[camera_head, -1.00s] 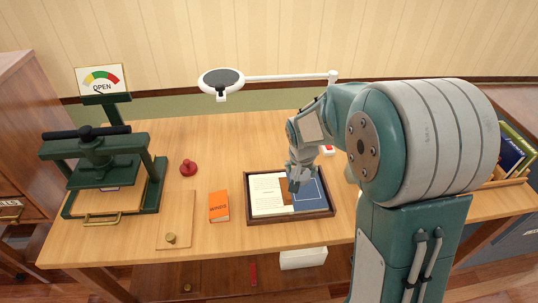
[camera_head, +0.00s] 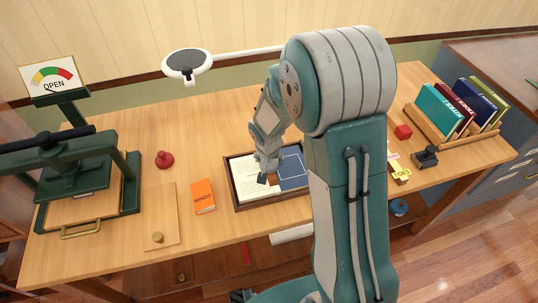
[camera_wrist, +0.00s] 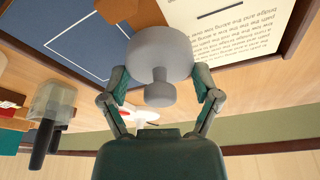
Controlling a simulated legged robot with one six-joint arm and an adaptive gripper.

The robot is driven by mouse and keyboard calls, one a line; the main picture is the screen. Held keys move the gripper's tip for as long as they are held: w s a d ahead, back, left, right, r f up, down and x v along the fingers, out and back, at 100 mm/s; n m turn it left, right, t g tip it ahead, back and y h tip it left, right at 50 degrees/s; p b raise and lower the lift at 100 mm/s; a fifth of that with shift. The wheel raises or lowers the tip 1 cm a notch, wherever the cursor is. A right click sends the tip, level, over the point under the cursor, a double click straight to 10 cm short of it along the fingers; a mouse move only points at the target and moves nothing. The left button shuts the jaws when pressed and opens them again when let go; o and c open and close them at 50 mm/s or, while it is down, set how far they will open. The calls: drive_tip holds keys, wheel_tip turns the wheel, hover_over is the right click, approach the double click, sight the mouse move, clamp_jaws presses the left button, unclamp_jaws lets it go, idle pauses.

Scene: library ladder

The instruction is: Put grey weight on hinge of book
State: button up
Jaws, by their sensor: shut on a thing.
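The grey weight (camera_wrist: 160,55), a wide disc with a narrower knob, sits between the two fingers of my gripper (camera_wrist: 160,82) in the wrist view. My gripper is shut on it. The open book lies in a dark-framed tray (camera_head: 238,207), with a printed white page (camera_head: 251,190) and a blue cover (camera_head: 291,170). In the wrist view the blue cover (camera_wrist: 85,38) is left, the page (camera_wrist: 235,30) right, and the brown hinge (camera_wrist: 118,12) between them at the top. In the head view my gripper (camera_head: 267,175) is over the book near the hinge; the weight is not clear there.
A green press (camera_head: 85,175) stands at the left, with a red knob (camera_head: 164,159), a wooden board (camera_head: 160,215) and an orange book (camera_head: 203,196) beside it. A book rack (camera_head: 462,125), red block (camera_head: 403,131) and black stamp-like object (camera_head: 426,157) are right. A lamp (camera_head: 187,63) hangs above.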

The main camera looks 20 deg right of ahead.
drive_tip(key=shift+d, duration=0.2)
drive_tip(key=shift+a+f, duration=0.1)
drive_tip(key=shift+f, duration=0.3)
drive_tip(key=o, duration=1.1)
drive_tip(key=shift+o, duration=0.2)
drive_tip(key=v, duration=1.1)
drive_tip(key=shift+r, duration=0.4)
drive_tip(key=shift+a, duration=0.1)
drive_tip(key=s+r+n+t, duration=0.1)
drive_tip(key=s+r+n, duration=0.1)
drive_tip(key=s+r, duration=0.5)
drive_tip(key=s+d+r+n+t+y, duration=0.1)
drive_tip(key=s+r+n, duration=0.1)
drive_tip(key=s+r, duration=0.5)
drive_tip(key=s, duration=0.6)
drive_tip(key=shift+s+d+r+n+t, duration=0.15)
drive_tip(key=shift+s+r+n+t, duration=0.1)
drive_tip(key=shift+r+n+t, duration=0.1)
